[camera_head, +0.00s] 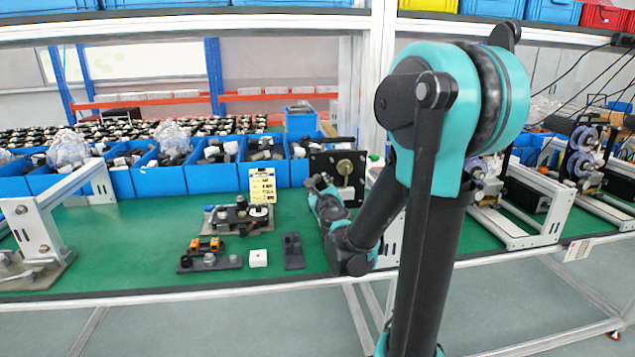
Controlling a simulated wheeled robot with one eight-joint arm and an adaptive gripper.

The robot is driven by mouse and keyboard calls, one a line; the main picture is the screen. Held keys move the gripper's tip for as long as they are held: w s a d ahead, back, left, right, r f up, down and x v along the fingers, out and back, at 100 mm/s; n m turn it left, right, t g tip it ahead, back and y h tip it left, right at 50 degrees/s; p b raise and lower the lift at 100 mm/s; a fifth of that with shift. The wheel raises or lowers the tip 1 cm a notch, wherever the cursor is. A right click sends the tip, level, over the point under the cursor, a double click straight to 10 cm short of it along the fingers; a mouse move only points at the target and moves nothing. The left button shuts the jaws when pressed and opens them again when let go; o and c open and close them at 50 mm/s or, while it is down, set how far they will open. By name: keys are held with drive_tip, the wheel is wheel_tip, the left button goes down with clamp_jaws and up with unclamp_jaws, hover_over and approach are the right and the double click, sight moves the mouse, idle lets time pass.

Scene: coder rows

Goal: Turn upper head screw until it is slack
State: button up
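My arm reaches over the green bench top (130,240), and my gripper (318,183) is at its far end, small in the picture. It is just in front and to the left of a dark square plate (328,161) that stands upright with a round brass-coloured part (345,167) on it. I cannot tell whether my gripper touches the plate. Its fingers are too small to show whether they are open or shut. I cannot make out the upper head screw. My arm hides part of the area right of the plate.
A metal fixture (240,216), an orange-and-black part (206,245), a white block (258,258) and a dark holder (293,250) lie left of my arm. Blue bins (205,177) line the back. A white frame post (376,85) rises behind my arm.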

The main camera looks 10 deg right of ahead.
drive_tip(key=m, duration=0.4)
drive_tip(key=shift+m, duration=0.4)
drive_tip(key=m, duration=0.5)
drive_tip(key=shift+c, duration=0.6)
